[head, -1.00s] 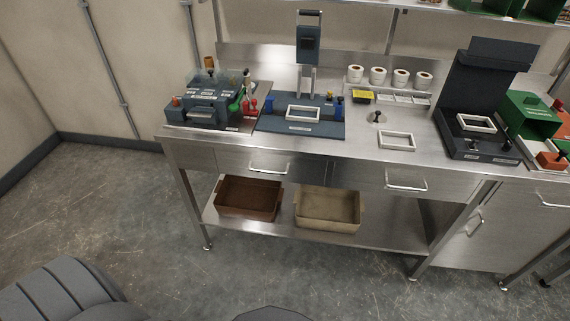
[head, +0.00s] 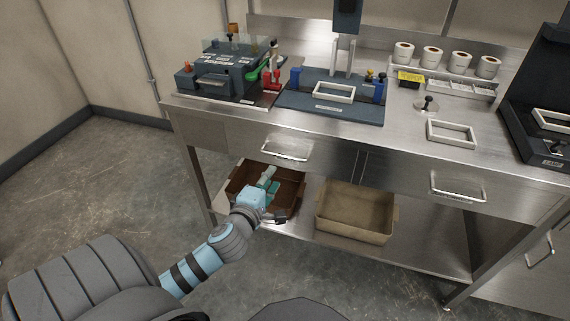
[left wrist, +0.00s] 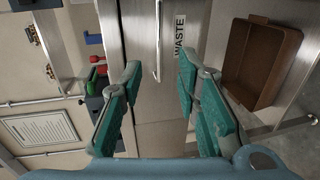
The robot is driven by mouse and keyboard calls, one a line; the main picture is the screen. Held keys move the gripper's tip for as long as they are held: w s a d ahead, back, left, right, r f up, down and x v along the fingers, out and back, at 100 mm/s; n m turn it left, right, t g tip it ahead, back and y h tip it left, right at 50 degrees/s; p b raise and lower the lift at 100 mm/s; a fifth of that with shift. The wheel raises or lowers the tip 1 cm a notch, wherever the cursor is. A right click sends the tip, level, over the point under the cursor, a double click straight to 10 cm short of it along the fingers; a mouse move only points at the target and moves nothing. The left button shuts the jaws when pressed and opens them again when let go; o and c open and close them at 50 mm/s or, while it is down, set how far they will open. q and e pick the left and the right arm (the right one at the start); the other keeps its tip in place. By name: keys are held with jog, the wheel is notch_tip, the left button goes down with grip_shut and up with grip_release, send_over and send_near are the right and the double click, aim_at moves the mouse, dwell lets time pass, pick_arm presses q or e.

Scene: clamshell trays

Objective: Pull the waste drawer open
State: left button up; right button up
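The waste drawer (head: 250,143) is a steel front under the left part of the bench, with a bar handle (head: 285,151). It looks shut. In the left wrist view its front (left wrist: 150,90) appears turned on its side, with a "WASTE" label (left wrist: 179,36). The handle (left wrist: 157,40) shows there ahead of my left gripper, between the lines of its fingers. My left gripper (left wrist: 158,75) is open with its green-padded fingers wide apart and nothing between them. In the head view my left gripper (head: 268,180) is below and in front of the handle, apart from it. My right gripper is not in view.
A brown bin (head: 292,190) and a tan bin (head: 355,212) stand on the lower shelf. A second drawer handle (head: 457,188) is to the right. Devices and a white frame (head: 452,133) stand on the bench top. The floor in front is clear.

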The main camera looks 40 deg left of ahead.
aim_at(284, 156)
pick_arm(q)
jog(key=b+x, duration=0.1)
jog(key=x, duration=1.2)
jog(key=shift+s+a+r, duration=0.1)
jog(key=shift+a, duration=0.05)
grip_shut()
